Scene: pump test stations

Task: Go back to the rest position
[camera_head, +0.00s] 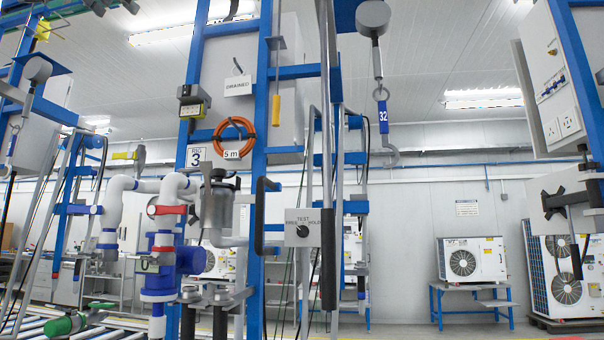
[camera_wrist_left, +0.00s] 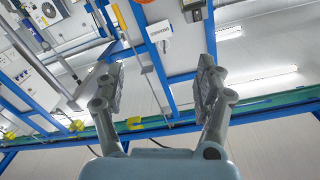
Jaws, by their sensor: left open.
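The wrist camera looks steeply up at ceiling and frames. A white "DRAINED" tag (camera_wrist_left: 160,31) shows beyond the fingers, apart from them. My right gripper is not seen.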

